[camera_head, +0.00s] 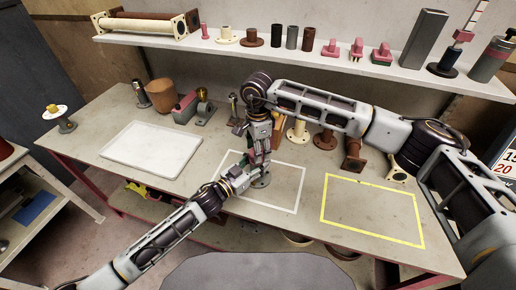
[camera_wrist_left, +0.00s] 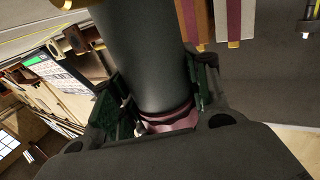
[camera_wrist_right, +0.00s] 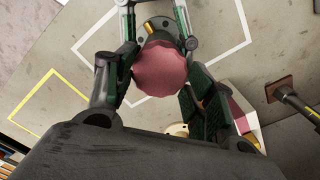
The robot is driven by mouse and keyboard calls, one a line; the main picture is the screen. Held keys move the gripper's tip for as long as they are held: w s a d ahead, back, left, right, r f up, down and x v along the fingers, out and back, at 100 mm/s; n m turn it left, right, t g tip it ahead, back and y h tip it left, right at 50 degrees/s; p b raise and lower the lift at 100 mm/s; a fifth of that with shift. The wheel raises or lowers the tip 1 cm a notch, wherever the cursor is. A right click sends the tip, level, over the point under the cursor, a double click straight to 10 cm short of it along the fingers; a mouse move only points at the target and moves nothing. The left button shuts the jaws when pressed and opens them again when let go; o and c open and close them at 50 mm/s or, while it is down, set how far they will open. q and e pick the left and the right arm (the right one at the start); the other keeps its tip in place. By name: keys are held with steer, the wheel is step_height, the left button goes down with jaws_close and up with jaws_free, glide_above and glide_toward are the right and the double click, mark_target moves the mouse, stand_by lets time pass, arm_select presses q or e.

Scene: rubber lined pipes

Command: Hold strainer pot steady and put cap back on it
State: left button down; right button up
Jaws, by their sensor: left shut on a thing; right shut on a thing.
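The strainer pot stands inside the white outline on the bench, with its grey base flange (camera_head: 262,182) showing. My left gripper (camera_head: 247,170) reaches in from the left and is shut on the pot's dark grey body (camera_wrist_left: 140,55). A maroon band (camera_wrist_left: 170,120) shows at the end of that body in the left wrist view. My right gripper (camera_head: 260,157) points down from above and is shut on the round reddish cap (camera_wrist_right: 160,68). The cap is over the pot, whose flange (camera_wrist_right: 160,24) shows beyond it. Whether the cap touches the pot's rim is hidden.
A white tray (camera_head: 118,141) lies on the bench at left. A yellow outline (camera_head: 372,212) at right is empty. Brown and cream pipe fittings (camera_head: 325,138) stand behind my right arm. A wall shelf (camera_head: 300,58) holds several parts.

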steer(key=m, duration=0.5)
steer(key=shift+m, duration=0.3)
arm_select(q)
steer(key=shift+f, duration=0.1)
arm_select(e)
steer(key=m, duration=0.4)
steer(key=shift+m, duration=0.3)
steer(key=m, duration=0.4)
steer(key=shift+m, duration=0.4)
steer(key=m, duration=0.5)
steer(key=shift+w, duration=0.1)
steer(key=o, duration=1.2)
steer(key=shift+c, duration=0.2)
steer(key=shift+r, duration=0.1)
step_height(320, 180, up, 12)
